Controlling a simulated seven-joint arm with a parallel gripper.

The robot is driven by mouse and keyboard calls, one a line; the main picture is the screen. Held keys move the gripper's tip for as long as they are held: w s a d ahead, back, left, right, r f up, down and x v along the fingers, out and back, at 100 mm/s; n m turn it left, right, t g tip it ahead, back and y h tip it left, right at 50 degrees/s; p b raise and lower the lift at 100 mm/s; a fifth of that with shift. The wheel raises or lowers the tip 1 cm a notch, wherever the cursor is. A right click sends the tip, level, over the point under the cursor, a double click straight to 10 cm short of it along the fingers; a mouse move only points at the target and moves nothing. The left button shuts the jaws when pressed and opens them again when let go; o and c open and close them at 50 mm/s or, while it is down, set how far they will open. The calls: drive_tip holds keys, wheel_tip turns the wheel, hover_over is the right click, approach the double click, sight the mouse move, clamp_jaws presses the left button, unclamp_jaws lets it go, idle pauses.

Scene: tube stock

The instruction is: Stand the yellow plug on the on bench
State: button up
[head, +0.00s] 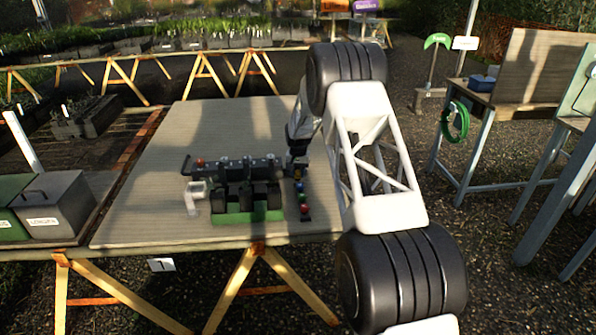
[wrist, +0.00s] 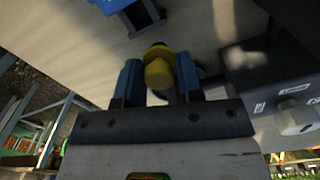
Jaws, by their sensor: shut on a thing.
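My gripper (wrist: 158,66) has its two blue fingers on either side of the yellow plug (wrist: 157,76) in the wrist view, shut on it. The plug shows a round yellow end and a wider collar. In the head view my gripper (head: 297,168) is over the right part of the bench (head: 160,140), just behind a short row of coloured plugs. The yellow plug is too small and hidden there to make out clearly. I cannot tell how far it is above the bench top.
A black rack on a green base (head: 232,217) stands left of my gripper, with a red plug (head: 200,162) at its back left. The row holds a red plug (head: 304,210) at its front. A dark labelled box (wrist: 265,75) is close on the right in the wrist view. The bench's back left is clear.

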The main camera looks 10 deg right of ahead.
drive_tip(key=shift+f, duration=0.45)
drive_tip(key=shift+f, duration=0.45)
idle(0.8)
drive_tip(key=o, duration=1)
drive_tip(key=shift+r, duration=3.9)
drive_tip(key=shift+r, duration=0.1)
